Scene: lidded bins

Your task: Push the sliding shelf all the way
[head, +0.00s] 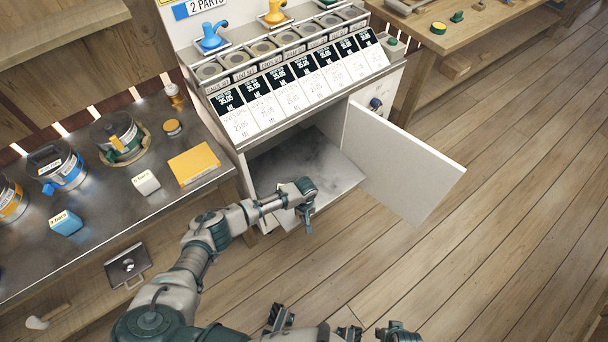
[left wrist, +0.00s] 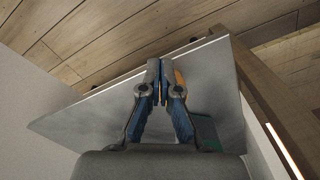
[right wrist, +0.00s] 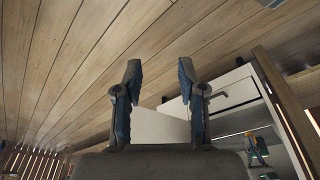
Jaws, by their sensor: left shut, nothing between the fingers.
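The sliding shelf (head: 335,172) is a flat grey panel low in the open white cabinet (head: 240,150). Its front part shows at the cabinet mouth, and its back lies in shadow. My left gripper (head: 306,207) is at the front of the shelf, pointing down. In the left wrist view its fingers (left wrist: 159,68) are shut with nothing between them, over a grey panel (left wrist: 95,122) that looks like the shelf. Contact with the shelf cannot be told. My right gripper (right wrist: 157,72) is open and empty, away from the shelf, with the floor beyond it.
The cabinet door (head: 395,165) stands wide open to the right of the shelf. A metal-topped bench (head: 110,205) with cans and small boxes is at the left. A wooden table (head: 470,35) stands at the back right. The wooden floor (head: 450,260) in front is clear.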

